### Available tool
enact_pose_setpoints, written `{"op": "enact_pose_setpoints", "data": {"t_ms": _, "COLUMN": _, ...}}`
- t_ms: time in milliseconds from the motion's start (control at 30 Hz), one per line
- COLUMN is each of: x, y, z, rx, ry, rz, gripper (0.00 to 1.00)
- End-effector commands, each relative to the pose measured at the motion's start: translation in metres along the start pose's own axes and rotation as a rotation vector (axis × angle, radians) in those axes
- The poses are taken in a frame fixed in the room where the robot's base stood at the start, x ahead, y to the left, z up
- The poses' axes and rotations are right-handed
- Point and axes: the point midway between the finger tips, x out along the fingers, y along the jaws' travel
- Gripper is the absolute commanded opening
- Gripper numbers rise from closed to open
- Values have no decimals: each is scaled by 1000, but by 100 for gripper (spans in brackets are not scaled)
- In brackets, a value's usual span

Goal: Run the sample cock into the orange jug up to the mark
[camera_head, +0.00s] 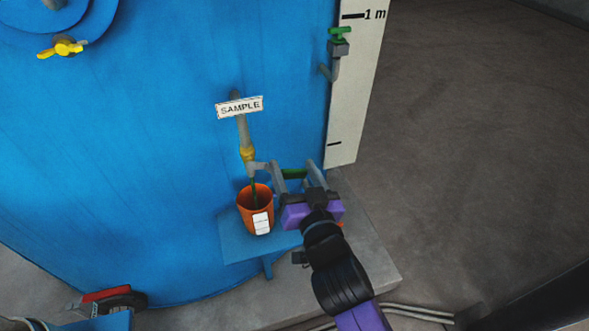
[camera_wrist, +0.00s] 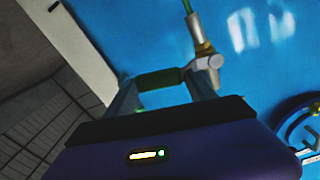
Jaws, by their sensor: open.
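The orange jug (camera_head: 262,224) stands upright on a small blue shelf, with a white label on its front. Below the SAMPLE sign (camera_head: 239,107), the sample cock (camera_head: 248,156) has a yellow collar and grey spout above the jug. A thin dark green line, seemingly a stream, runs from the spout into the jug. I cannot read the level or the mark. My gripper (camera_head: 294,174) is open to the right of the spout. Its fingers lie either side of the cock's green handle (camera_wrist: 161,78); contact is unclear. The jug is not recognisable in the wrist view.
The blue shelf (camera_head: 238,245) projects from the big blue tank (camera_head: 140,150). A white gauge board (camera_head: 353,90) and a green-handled valve (camera_head: 340,40) are to the right. A yellow-handled valve (camera_head: 62,48) is at upper left. Open floor lies right.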

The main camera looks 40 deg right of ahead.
Motion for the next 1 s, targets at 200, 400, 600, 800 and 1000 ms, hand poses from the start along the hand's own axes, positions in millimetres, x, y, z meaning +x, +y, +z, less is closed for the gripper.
{"op": "enact_pose_setpoints", "data": {"t_ms": 200, "x": -23, "y": 0, "z": 3, "rx": 1, "ry": -3, "rz": 0, "gripper": 64}}
{"op": "enact_pose_setpoints", "data": {"t_ms": 400, "x": -54, "y": 1, "z": 3, "rx": 1, "ry": -3, "rz": 1, "gripper": 64}}
{"op": "enact_pose_setpoints", "data": {"t_ms": 600, "x": -72, "y": 0, "z": 2, "rx": 1, "ry": -2, "rz": 0, "gripper": 64}}
{"op": "enact_pose_setpoints", "data": {"t_ms": 800, "x": -77, "y": 0, "z": 0, "rx": 0, "ry": 0, "rz": 0, "gripper": 64}}
{"op": "enact_pose_setpoints", "data": {"t_ms": 1000, "x": -77, "y": 0, "z": 0, "rx": 0, "ry": 0, "rz": 0, "gripper": 64}}
